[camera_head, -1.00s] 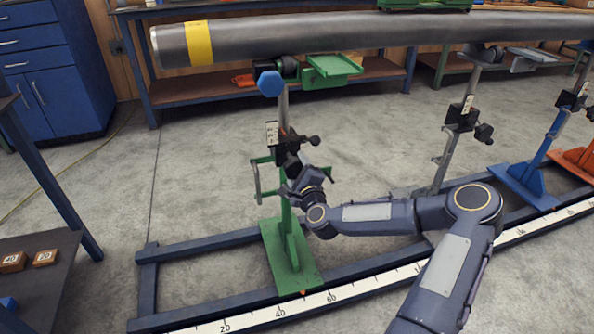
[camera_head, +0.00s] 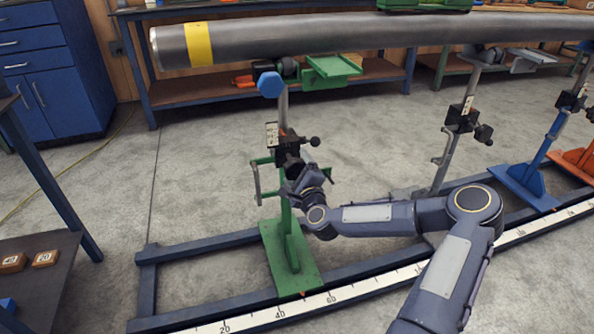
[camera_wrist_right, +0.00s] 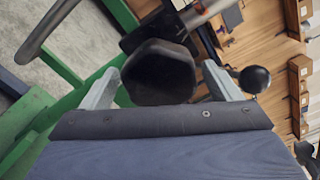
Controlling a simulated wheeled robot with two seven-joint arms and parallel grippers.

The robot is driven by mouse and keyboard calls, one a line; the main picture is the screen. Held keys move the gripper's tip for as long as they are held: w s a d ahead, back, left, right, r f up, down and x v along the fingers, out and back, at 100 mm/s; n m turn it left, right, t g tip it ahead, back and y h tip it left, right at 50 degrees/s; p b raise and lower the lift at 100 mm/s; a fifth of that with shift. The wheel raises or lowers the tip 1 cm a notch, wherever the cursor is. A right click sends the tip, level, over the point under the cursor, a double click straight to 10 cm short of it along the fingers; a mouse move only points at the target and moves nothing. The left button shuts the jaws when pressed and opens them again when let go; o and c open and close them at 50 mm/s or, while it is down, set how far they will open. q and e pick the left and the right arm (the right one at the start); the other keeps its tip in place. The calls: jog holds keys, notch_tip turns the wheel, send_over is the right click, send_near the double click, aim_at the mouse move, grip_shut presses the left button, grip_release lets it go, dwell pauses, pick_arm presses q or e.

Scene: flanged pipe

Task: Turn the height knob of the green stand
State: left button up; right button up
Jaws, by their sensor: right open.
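The green stand (camera_head: 290,250) stands on the blue floor rail, its post rising to the grey pipe (camera_head: 300,37). Its black height knob (camera_wrist_right: 158,72) shows large in the right wrist view, dark and lobed, between the two fingers. My right gripper (camera_head: 297,178) is at the stand's black clamp block (camera_head: 288,143) in the head view, where my own wrist partly hides the knob. In the right wrist view my right gripper (camera_wrist_right: 165,85) is open, a grey finger on each side of the knob. Whether the fingers touch it I cannot tell. My left gripper is not in view.
A small black ball-ended lever (camera_wrist_right: 254,79) sits just right of the right finger. A grey stand (camera_head: 440,150) and a blue stand (camera_head: 540,160) stand to the right.

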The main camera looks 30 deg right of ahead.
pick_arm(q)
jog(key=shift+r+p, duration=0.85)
pick_arm(e)
jog(key=v, duration=0.7)
jog(key=shift+s, duration=0.4)
